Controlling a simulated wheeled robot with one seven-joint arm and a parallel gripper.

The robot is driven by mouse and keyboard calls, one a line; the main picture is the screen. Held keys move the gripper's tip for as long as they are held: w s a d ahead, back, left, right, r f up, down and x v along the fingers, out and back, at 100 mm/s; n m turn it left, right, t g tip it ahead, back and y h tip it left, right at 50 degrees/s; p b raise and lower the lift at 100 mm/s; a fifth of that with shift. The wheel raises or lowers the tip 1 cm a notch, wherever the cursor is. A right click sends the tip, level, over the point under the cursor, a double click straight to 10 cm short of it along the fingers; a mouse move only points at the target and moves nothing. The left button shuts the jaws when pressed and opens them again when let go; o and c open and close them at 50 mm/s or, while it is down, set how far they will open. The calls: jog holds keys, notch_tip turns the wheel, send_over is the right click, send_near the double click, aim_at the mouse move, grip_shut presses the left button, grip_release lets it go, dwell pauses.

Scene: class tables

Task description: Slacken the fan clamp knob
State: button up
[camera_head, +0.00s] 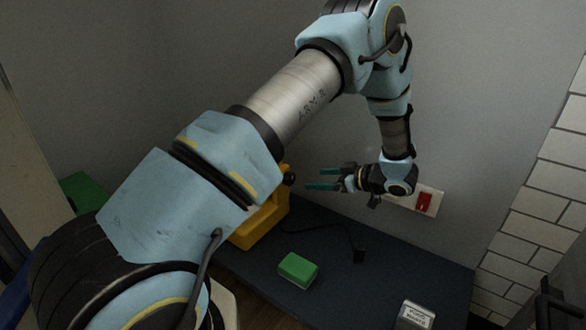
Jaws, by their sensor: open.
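A yellow fan housing (262,222) stands on the dark table, partly hidden behind my arm. A small black knob (289,179) shows on its upper right side, next to my arm's edge. My gripper (318,179) is open and empty, with its teal fingers pointing left at the knob. The fingertips look a short way right of the knob; whether they touch it cannot be told from this view.
A green block (298,270) and a grey labelled box (416,314) lie on the dark table (350,290). A black cable with a plug (359,254) runs across it. A red switch (424,202) is on the wall behind my wrist. White tiles line the right wall.

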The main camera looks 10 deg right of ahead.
aim_at(292, 178)
jog(key=b+x, duration=0.2)
jog(key=x, duration=0.8)
jog(key=shift+w+a+f, duration=0.2)
jog(key=shift+a+f, duration=0.05)
jog(key=shift+f, duration=0.05)
jog(key=c, duration=1.3)
jog(key=shift+r, duration=0.1)
grip_shut()
